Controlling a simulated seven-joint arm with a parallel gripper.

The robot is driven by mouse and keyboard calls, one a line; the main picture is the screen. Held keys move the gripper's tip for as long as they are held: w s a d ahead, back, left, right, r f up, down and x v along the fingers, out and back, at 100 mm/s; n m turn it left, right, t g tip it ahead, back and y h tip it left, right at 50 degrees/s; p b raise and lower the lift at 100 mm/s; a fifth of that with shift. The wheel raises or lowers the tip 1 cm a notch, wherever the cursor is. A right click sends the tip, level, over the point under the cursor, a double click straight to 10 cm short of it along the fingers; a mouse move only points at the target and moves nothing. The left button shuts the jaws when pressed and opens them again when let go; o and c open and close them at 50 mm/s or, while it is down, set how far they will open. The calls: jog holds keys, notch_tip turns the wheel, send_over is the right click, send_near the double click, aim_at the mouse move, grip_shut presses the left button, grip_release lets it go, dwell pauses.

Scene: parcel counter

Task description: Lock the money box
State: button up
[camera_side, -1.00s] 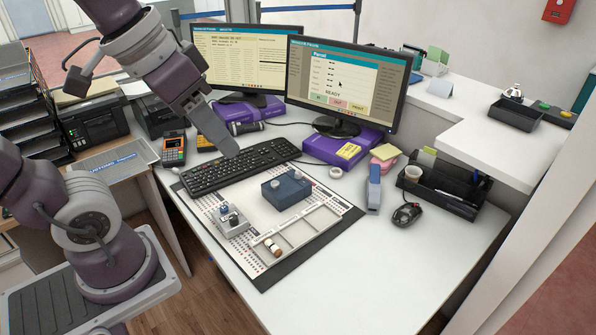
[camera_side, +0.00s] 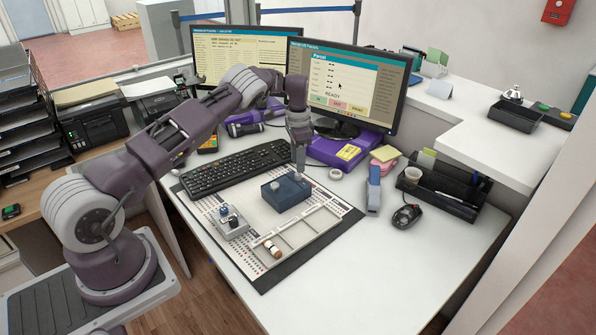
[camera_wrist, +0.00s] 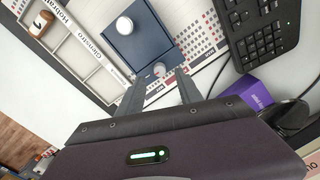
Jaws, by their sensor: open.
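The blue money box (camera_side: 286,196) sits on the patterned mat on the desk, and its lid looks closed. A pale round knob (camera_side: 275,186) is on its lid. In the wrist view the box (camera_wrist: 145,48) is at top centre, with the white knob (camera_wrist: 125,25) and a smaller silver round piece (camera_wrist: 158,69) at its near edge. I cannot tell whether that piece is a key or a lock. My gripper (camera_side: 300,168) points down at the box's far right end. In the wrist view its fingers (camera_wrist: 160,88) are apart and empty, just short of the silver piece.
A keyboard (camera_side: 238,168) lies left of the box, close to my arm. A monitor (camera_side: 345,85) stands behind. The desk's front right is clear.

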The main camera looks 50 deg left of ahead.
aim_at(298, 176)
notch_tip(298, 176, down, 5)
jog(key=shift+r, duration=0.2)
grip_shut()
